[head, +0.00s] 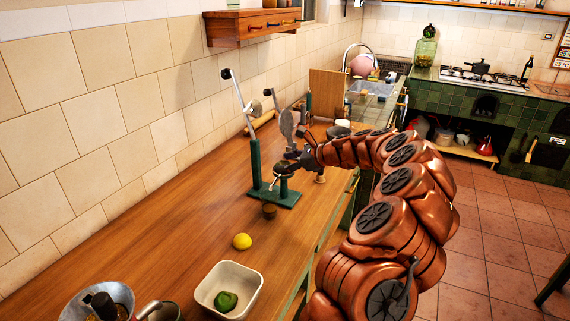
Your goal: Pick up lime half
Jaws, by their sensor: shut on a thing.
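My gripper (286,171) is small and dark in the head view, at the green citrus press on the wooden counter. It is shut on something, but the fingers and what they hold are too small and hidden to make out. A green lime piece (227,301) lies in a white square bowl (254,283) at the front of the counter, well apart from my gripper. I cannot tell whether it is a half. No other lime shows clearly.
The press (255,168) has a tall post, a raised lever and a flat base. A small brown cup (269,211) and a yellow lemon (242,242) stand in front of it. A metal bowl (75,306) is at lower left. The counter's left middle is clear.

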